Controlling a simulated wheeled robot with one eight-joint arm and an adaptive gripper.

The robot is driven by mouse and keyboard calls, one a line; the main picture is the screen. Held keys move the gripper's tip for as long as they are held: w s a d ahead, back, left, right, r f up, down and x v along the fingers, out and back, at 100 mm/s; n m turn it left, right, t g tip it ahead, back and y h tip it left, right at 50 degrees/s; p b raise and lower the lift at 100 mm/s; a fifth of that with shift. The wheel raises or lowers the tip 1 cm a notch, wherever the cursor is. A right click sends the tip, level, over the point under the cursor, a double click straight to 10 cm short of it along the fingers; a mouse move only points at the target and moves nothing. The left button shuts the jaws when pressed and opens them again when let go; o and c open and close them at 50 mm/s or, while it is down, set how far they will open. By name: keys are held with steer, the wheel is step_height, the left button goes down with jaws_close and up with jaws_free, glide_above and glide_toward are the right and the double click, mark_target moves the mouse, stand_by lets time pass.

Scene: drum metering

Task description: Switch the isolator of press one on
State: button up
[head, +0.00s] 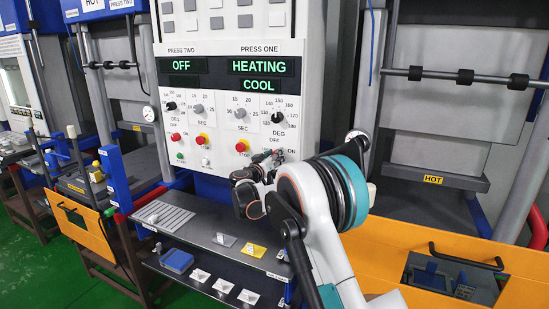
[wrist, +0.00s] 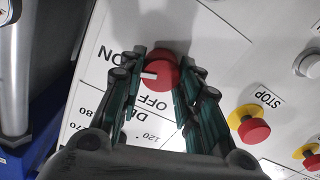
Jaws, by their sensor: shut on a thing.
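The isolator of press one is a red round knob (wrist: 162,66) with a white mark, on the white control panel (head: 308,75). In the wrist view the knob sits between the two fingers of my gripper (wrist: 160,80), which is shut on it. Its white mark points left, roughly toward the ON side; the OFF label lies below the knob. In the head view my gripper (head: 272,162) is at the lower right of the panel and hides most of the knob. The press one display (head: 259,67) reads HEATING, with COOL (head: 259,85) below.
A red-on-yellow STOP button (wrist: 250,124) is right of my gripper in the wrist view. Press one's temperature dial (head: 278,118) is above the isolator in the head view. A dark shelf (head: 205,235) with small cards lies below the panel. Orange press fronts stand either side.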

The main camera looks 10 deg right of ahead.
steer(key=shift+f, duration=0.1)
steer(key=o, duration=1)
steer(key=shift+o, duration=0.2)
steer(key=v, duration=1.2)
